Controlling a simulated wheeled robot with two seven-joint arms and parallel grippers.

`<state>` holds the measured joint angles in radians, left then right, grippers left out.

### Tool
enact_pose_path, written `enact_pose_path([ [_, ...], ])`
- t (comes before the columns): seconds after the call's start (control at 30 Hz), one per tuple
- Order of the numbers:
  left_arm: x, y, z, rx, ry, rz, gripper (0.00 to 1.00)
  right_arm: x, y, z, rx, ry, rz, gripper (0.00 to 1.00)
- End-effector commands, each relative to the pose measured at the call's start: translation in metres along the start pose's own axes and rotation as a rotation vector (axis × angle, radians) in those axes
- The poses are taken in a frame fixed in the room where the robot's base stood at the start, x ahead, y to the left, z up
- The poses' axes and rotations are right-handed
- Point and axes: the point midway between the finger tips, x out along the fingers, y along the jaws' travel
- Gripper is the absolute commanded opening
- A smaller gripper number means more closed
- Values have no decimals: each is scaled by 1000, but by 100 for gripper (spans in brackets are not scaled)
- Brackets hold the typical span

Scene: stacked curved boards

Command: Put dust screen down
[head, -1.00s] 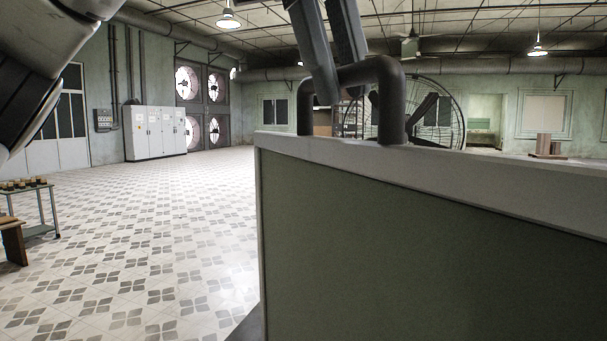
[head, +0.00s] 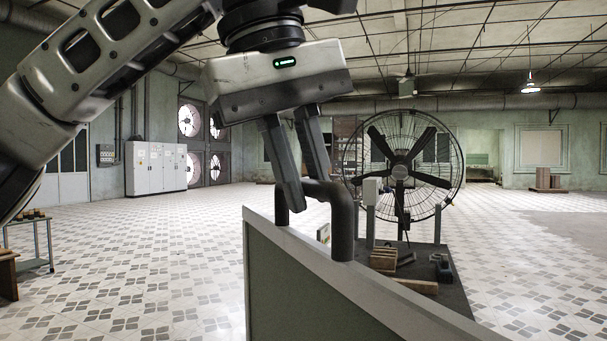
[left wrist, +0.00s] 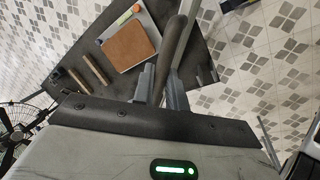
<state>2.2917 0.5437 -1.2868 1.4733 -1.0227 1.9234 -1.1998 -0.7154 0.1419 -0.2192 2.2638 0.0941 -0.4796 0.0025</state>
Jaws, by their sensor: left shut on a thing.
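The dust screen (head: 288,290) is a grey-green panel with a pale frame, and it stands upright in the lower middle of the head view. A thick dark handle (head: 342,222) rises from its top edge. My left gripper (head: 302,198) comes down from above with its fingers shut on this handle. The left wrist view shows the fingers (left wrist: 160,88) at the dark handle (left wrist: 174,45), above the screen's thin top edge (left wrist: 188,52). The screen's bottom is out of the picture, so I cannot tell whether it touches the floor. My right gripper is not in view.
Behind the screen, a large caged fan (head: 402,168) stands by a dark platform (head: 452,290) holding wooden blocks (head: 383,259). A small table (head: 38,262) is at the far left. Tiled floor (head: 130,270) lies open to the left. A brown board (left wrist: 130,46) shows in the wrist view.

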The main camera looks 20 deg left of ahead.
Motion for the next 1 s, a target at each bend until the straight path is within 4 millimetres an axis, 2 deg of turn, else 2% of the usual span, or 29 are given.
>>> enact_pose_path([
  [0.1, 3, -1, 0, 0, 0, 1, 0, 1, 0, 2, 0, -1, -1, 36],
  [0.13, 3, -1, 0, -1, 0, 0, 19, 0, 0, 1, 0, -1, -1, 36],
  [0.2, 3, -1, 0, -1, 0, 0, 36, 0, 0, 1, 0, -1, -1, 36],
  [0.47, 2, 0, 0, -1, 1, 0, 36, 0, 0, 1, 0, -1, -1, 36],
  [0.57, -4, 1, 0, 0, 1, 1, 36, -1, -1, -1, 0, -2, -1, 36],
  [0.67, -18, 2, 0, -1, 1, 3, 36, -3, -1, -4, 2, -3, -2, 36],
  [1.0, -94, 2, 0, -2, 3, 2, 36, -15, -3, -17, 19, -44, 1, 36],
])
